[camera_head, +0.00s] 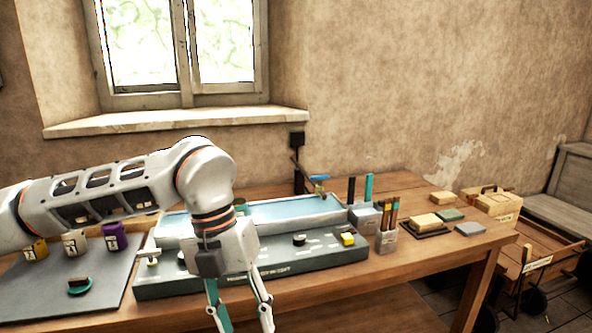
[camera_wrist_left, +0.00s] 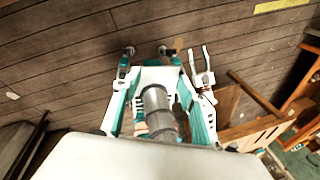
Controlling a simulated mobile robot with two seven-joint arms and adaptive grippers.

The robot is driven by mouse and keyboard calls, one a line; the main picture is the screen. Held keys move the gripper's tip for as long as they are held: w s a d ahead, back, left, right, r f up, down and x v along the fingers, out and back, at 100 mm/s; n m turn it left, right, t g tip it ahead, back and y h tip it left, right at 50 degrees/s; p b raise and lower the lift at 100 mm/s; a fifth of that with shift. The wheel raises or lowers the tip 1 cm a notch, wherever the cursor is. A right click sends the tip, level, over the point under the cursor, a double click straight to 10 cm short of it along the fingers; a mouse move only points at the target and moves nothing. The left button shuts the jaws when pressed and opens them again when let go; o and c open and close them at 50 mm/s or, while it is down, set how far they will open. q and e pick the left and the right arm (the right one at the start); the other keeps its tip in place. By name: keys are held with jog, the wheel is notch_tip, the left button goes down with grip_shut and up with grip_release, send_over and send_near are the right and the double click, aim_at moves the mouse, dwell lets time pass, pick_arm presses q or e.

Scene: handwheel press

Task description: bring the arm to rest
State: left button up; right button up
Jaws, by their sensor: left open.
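My left arm comes in from the left in the head view and bends down at the wrist. Its left gripper (camera_head: 240,308) hangs in front of the table's front edge, fingers pointing down and apart, with nothing between them. The fingers also show in the left wrist view (camera_wrist_left: 150,62), over a plank floor. Behind the arm on the table is a long grey-blue machine (camera_head: 312,255) with a pale blue bed (camera_head: 290,212). My wrist hides part of its left half. My right gripper does not show in the head view.
The wooden table (camera_head: 420,262) carries a grey mat (camera_head: 60,290) with several small pots (camera_head: 115,237) and a dark green-based object (camera_head: 80,286). To the right stand a tool holder (camera_head: 387,240), several blocks (camera_head: 428,222) and a wooden box (camera_head: 492,203). The table's front right is clear.

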pick_arm(q)
jog(key=s+d+m+g+h, duration=0.3)
jog(key=s+d+g+h, duration=0.3)
jog(key=s+d, duration=0.6)
jog(key=w+d+r+n+h, duration=0.25)
jog(key=d+r+h, duration=0.4)
jog(key=h, duration=0.35)
jog(key=w+a+f+n+t+h, duration=0.2)
jog(key=w+a+n+t+h, duration=0.25)
jog(key=w+n+t, duration=0.7)
jog(key=w+a+f+n+t+y, duration=0.2)
jog(key=a+f+n+t+y, duration=0.3)
jog(key=f+n+t, duration=0.25)
jog(key=w+a+f+n+t+y, duration=0.1)
jog(key=a+f+n+t+y, duration=0.45)
jog(key=f+n, duration=0.25)
jog(key=s+a+f+n+g+y, duration=0.2)
jog(key=s+a+f, duration=0.3)
jog(key=f, duration=0.4)
jog(key=s+a+f+n+g+y, duration=0.2)
jog(key=s+a+f+y, duration=0.2)
jog(key=f, duration=0.6)
jog(key=s+a+f+n+g+y, duration=0.2)
jog(key=s+a+f, duration=0.4)
jog(key=f, duration=0.4)
jog(key=shift+s+a+n+y, duration=0.2)
jog(key=shift+s+n+y, duration=0.25)
jog(key=shift+s+y, duration=0.4)
